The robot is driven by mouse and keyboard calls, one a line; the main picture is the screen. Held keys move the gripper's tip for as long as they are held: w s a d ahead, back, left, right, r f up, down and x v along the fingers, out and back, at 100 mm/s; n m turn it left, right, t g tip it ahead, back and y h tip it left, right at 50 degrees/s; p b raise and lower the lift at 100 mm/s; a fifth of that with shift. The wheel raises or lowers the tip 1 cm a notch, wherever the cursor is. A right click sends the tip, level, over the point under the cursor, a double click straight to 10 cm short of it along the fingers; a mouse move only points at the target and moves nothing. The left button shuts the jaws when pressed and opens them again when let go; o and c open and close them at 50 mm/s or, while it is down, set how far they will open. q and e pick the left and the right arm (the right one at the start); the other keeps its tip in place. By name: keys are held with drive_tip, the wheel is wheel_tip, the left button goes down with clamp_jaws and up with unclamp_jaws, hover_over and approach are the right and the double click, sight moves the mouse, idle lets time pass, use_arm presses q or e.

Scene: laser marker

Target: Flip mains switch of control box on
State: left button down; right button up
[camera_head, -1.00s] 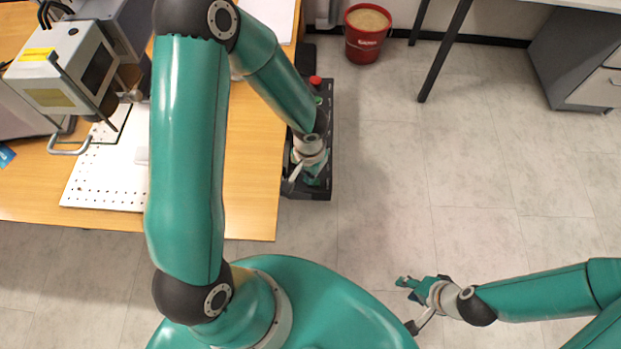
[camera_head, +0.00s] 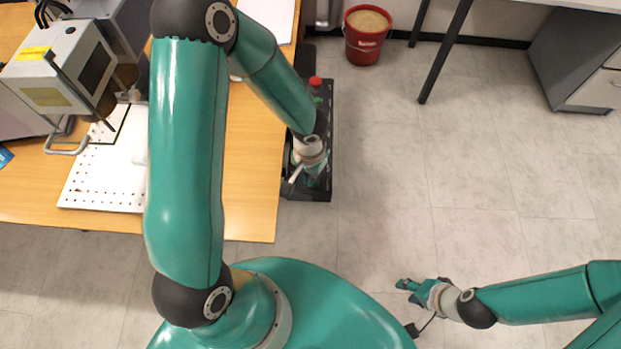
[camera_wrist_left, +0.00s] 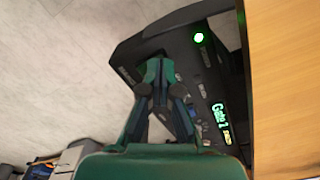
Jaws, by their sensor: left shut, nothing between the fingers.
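The black control box (camera_head: 322,190) stands beside the right edge of the wooden table in the head view. A red button (camera_head: 315,81) is at its far end. My left gripper (camera_head: 312,180) is over the near part of the box, mostly hidden by its own wrist. In the left wrist view the gripper (camera_wrist_left: 159,66) is shut and empty, its fingertips at the box panel (camera_wrist_left: 184,45). A green light (camera_wrist_left: 199,38) and a lit green display (camera_wrist_left: 220,114) show there. The mains switch cannot be made out. My right gripper (camera_head: 404,284) is low at the right, away from the box.
The wooden table (camera_head: 250,190) borders the box on the left and carries a grey machine (camera_head: 62,68) and a white perforated plate (camera_head: 100,185). A red bucket (camera_head: 364,48) stands on the floor behind. The floor right of the box is clear.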

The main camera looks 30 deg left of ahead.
use_arm(q)
drive_tip(key=shift+r+p, duration=2.05)
drive_tip(key=shift+r, duration=1.2)
drive_tip(key=shift+f, duration=0.15)
drive_tip(key=s+d+f+n+h, duration=0.1)
drive_tip(key=s+d+f+h, duration=0.3)
drive_tip(key=s+d+f, duration=0.4)
drive_tip(key=d+f, duration=0.1)
drive_tip(key=d, duration=0.2)
drive_tip(key=shift+s+f+n+t, duration=0.15)
drive_tip(key=shift+f+n+t, duration=0.15)
drive_tip(key=shift+f, duration=0.1)
